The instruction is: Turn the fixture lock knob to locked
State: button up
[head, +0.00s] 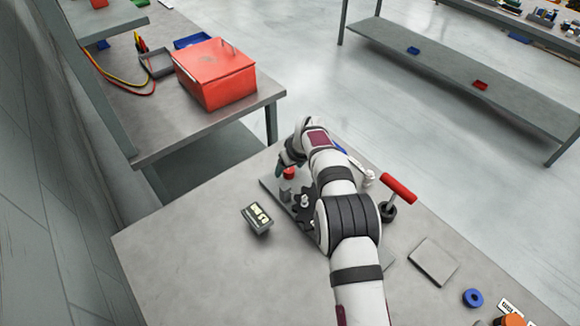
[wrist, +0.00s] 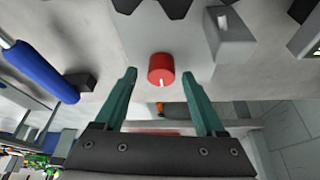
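The lock knob is a red cylinder with a white pointer line. It stands on the fixture plate and shows in the wrist view (wrist: 161,70) and, partly covered by my arm, in the head view (head: 289,173). The fixture (head: 272,190) is a dark plate with grey posts and parts on the near table. My gripper (wrist: 168,82) is open, with its two green fingers on either side of the knob and a gap on both sides. In the head view my gripper (head: 288,162) is at the knob, its fingers mostly hidden.
A small box with a lit display (head: 257,218) sits left of the fixture. A red-handled tool (head: 398,189) stands right of my arm. A grey square plate (head: 433,261) and a blue ring (head: 473,298) lie at the right. A red box (head: 215,73) stands on the far bench.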

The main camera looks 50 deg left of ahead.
jog(key=v, duration=1.5)
jog(key=shift+r, duration=0.35)
jog(key=shift+d, duration=0.1)
jog(key=w+d+r+m+h, duration=0.1)
jog(key=d+r+m, duration=0.35)
jog(key=d, duration=0.85)
jog(key=w+d+r+m+h, duration=0.1)
jog(key=d+r+m, duration=0.3)
jog(key=d, duration=0.9)
jog(key=s+d+m, duration=0.7)
jog(key=s+d, duration=0.2)
jog(key=d, duration=0.4)
jog(key=s+d+f+m, duration=0.2)
jog(key=s+d+m, duration=0.1)
jog(key=s, duration=0.2)
jog(key=s+d+f+m+g, duration=0.1)
jog(key=s+d+f+m, duration=0.1)
jog(key=s, duration=0.4)
jog(key=shift+d+m+h, duration=0.4)
jog(key=shift+d+m, duration=0.15)
jog(key=shift+d, duration=0.2)
